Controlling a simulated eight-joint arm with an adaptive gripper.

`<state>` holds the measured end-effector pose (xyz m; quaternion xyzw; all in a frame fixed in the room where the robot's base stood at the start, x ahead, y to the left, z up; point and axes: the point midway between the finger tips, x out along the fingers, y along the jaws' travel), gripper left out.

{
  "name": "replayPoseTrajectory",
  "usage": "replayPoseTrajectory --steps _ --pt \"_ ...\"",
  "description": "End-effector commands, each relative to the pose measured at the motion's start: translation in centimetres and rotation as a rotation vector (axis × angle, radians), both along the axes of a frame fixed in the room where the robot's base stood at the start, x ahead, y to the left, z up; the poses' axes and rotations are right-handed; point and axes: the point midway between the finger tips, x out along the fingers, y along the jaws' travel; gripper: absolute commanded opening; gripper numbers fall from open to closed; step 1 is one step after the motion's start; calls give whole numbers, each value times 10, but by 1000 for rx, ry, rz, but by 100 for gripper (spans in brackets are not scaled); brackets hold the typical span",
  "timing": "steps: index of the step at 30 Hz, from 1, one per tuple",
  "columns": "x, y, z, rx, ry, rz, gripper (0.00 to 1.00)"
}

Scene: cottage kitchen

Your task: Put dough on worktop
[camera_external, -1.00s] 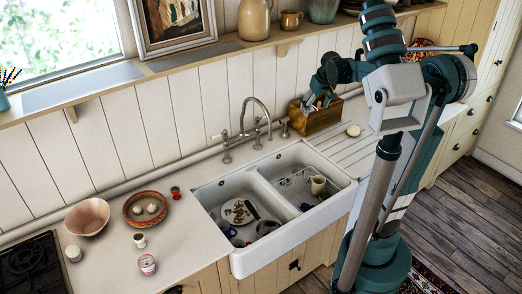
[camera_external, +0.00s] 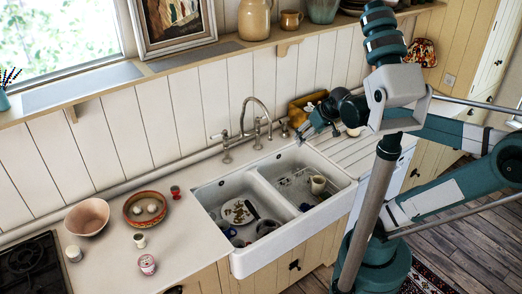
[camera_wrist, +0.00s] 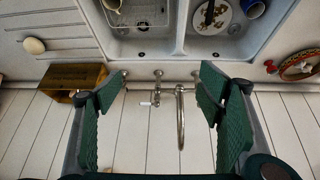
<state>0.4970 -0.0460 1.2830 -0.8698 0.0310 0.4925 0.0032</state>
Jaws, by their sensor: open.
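A pale round lump, probably the dough, lies on the ridged draining board right of the sink in the external view; my arm partly hides it there. It shows clearly in the wrist view (camera_wrist: 34,46) at upper left. The pale worktop (camera_external: 190,240) is left of the sink. My gripper (camera_external: 312,128) is above the back of the sink's right side, left of the lump and apart from it. In the wrist view my gripper (camera_wrist: 160,85) is open, with nothing between its green pads. Two pale balls (camera_external: 145,209) sit in a brown bowl (camera_external: 130,218).
The double sink (camera_external: 238,263) holds a plate (camera_external: 232,212) and a cream mug (camera_external: 318,184). A curved tap (camera_external: 268,118) rises behind it. A wooden box (camera_wrist: 75,78) stands near the wall. A pink bowl (camera_external: 87,220), several small pots and a dark hob (camera_external: 30,272) are at left.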

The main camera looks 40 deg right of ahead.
Motion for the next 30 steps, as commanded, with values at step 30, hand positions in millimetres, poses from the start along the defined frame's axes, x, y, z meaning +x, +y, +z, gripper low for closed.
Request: replayPoseTrajectory --steps 30 --pt "-59 46 -31 23 -80 58 68"
